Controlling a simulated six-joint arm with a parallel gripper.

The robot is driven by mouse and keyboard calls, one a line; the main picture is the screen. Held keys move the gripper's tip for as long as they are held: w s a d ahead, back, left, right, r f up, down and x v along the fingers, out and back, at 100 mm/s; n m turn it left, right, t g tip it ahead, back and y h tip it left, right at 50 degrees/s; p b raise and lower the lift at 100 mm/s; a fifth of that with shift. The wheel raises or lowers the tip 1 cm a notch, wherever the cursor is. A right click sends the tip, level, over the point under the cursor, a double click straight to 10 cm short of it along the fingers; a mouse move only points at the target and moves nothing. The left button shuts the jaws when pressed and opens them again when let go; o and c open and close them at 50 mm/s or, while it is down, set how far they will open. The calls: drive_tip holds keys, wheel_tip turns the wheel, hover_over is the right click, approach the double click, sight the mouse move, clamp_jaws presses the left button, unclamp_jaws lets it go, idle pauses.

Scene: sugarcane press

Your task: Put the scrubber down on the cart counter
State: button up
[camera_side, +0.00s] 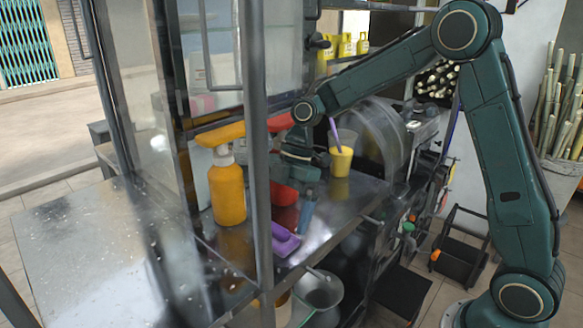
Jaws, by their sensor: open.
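The purple scrubber (284,240) lies on the dark, glossy cart counter (338,208), close to its front edge. A cart post hides part of its left side. My gripper (301,205) points down over the counter, just behind and above the scrubber. It is open, and the scrubber is apart from it.
An orange pump bottle (227,192) stands left of the post. A cup of yellow drink with a purple straw (341,160) stands behind right of my gripper. A metal bowl (318,290) sits on the shelf below. The counter right of the scrubber is clear.

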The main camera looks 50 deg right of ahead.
drive_tip(key=v, duration=0.7)
drive_tip(key=shift+r, duration=0.3)
drive_tip(key=shift+d, duration=0.1)
drive_tip(key=s+r+m+t+h, duration=0.1)
drive_tip(key=s+r+m+t, duration=0.15)
drive_tip(key=s+m, duration=0.3)
drive_tip(key=s+r+m+t+h, duration=0.1)
drive_tip(key=s+r+m, duration=0.3)
drive_tip(key=s, duration=0.3)
drive_tip(key=s+d+f+m+t+h, duration=0.2)
drive_tip(key=s+m, duration=0.6)
drive_tip(key=s, duration=0.4)
drive_tip(key=shift+s+d+h, duration=0.3)
drive_tip(key=shift+s+d, duration=0.05)
drive_tip(key=shift+d, duration=0.55)
drive_tip(key=shift+f+m, duration=0.1)
drive_tip(key=shift+m, duration=0.15)
drive_tip(key=shift+c, duration=0.4)
